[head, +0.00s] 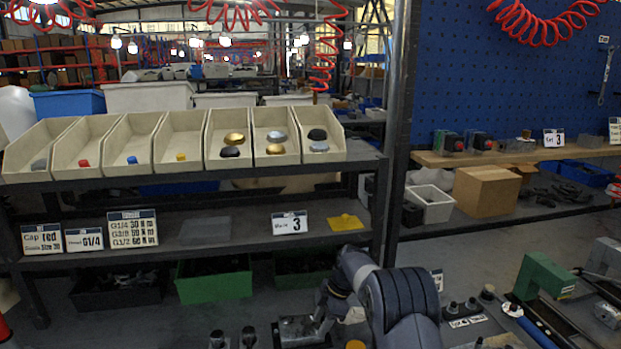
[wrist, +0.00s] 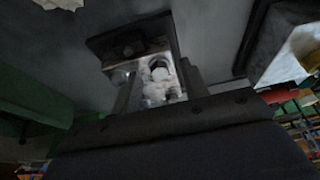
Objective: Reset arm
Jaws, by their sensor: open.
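My arm reaches over the work surface at the bottom middle of the head view, bent downward. My gripper (head: 322,322) is at its end, low and close to a metal valve block (head: 298,330). In the wrist view the bright metal block (wrist: 158,68) with round ports lies in front of my open gripper (wrist: 160,90), with a finger showing at either side of it. I cannot tell whether the fingers touch it. A dark part adjoins the block's far end.
A shelf (head: 200,174) carries several cream bins with coloured caps. Sign cards and a yellow piece (head: 345,222) lie below. Dark fittings (head: 248,338) stand left of the gripper. A green fixture (head: 540,278) stands at the right, and a cardboard box (head: 486,190) behind.

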